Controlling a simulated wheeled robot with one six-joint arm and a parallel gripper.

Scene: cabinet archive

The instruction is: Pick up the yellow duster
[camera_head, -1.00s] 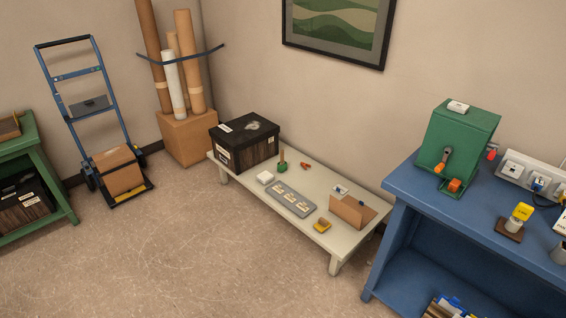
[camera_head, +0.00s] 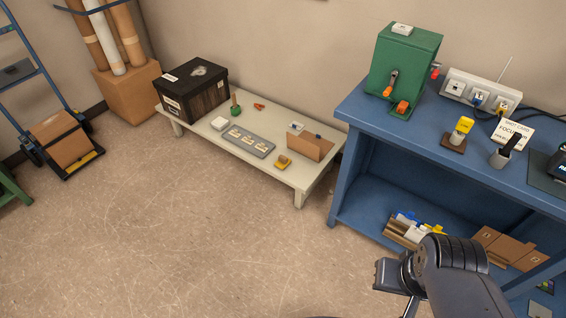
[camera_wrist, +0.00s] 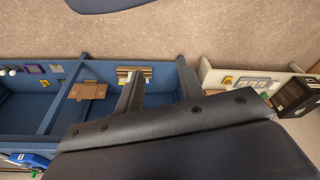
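A small yellow and brown block (camera_head: 283,162), which looks like the yellow duster, lies on the front right part of the low cream table (camera_head: 272,180). It also shows small in the wrist view, as a yellow spot (camera_wrist: 228,80) on the table at the right. My gripper (camera_wrist: 160,72) shows in the wrist view with its two dark fingers apart and nothing between them. It is well away from the low table, with the blue bench behind the fingers. In the head view my dark arm is at the lower right, and its fingers are not clear.
The low table also holds a black box (camera_head: 193,90), a grey tray (camera_head: 249,141) and a brown folder (camera_head: 311,146). The blue bench (camera_head: 345,150) stands close to its right and carries another yellow-topped item (camera_head: 464,125). The floor (camera_head: 190,235) in front is clear.

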